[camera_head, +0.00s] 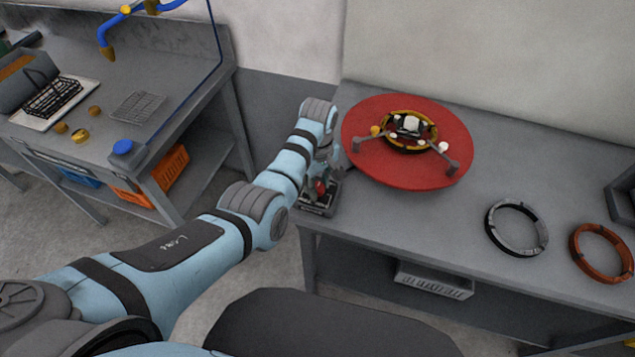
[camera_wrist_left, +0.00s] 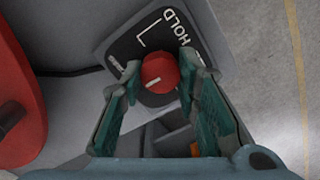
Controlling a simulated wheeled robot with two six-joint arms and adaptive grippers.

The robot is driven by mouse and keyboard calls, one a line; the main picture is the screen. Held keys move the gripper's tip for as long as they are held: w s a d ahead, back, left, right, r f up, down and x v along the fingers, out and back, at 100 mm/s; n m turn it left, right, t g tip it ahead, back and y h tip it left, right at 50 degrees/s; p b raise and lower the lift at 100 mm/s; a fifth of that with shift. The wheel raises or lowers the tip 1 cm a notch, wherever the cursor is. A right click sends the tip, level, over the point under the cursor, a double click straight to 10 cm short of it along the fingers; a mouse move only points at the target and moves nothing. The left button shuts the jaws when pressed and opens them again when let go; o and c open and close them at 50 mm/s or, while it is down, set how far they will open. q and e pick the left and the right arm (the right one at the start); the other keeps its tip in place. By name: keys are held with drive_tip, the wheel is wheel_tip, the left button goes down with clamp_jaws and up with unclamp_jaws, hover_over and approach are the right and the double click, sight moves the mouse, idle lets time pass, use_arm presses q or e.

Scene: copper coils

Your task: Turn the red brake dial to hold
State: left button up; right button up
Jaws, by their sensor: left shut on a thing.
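The red brake dial (camera_wrist_left: 160,73) sits on a dark plate (camera_wrist_left: 128,50) with white lettering that reads HOLD, in the left wrist view. A pale pointer line on the dial points toward the lower left of that view, away from the HOLD word. My left gripper (camera_wrist_left: 160,80) has its two fingers on either side of the dial and is shut on it. In the head view the dial (camera_head: 321,187) is a small red spot at the table's left front corner, partly hidden by my left gripper (camera_head: 322,180). My right gripper is not in view.
A large red disc (camera_head: 365,150) with a yellow-ringed hub stands on the grey table (camera_head: 470,215) right of my left gripper. A grey ring (camera_head: 492,228) and a copper ring (camera_head: 580,250) lie farther right. A blue-lamped workbench (camera_head: 185,95) stands at left.

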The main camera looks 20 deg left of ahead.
use_arm(q)
drive_tip(key=m+p, duration=0.2)
drive_tip(key=m, duration=0.1)
drive_tip(key=shift+r, duration=0.2)
drive_tip(key=m+p, duration=0.1)
drive_tip(key=m, duration=0.2)
drive_tip(key=m+p, duration=0.1)
drive_tip(key=m, duration=0.1)
drive_tip(key=shift+f+m, duration=0.1)
drive_tip(key=shift+m, duration=0.3)
drive_tip(key=m, duration=0.4)
drive_tip(key=shift+w, duration=0.1)
drive_tip(key=shift+m, duration=2.5)
drive_tip(key=o, duration=1.2)
drive_tip(key=shift+c, duration=0.2)
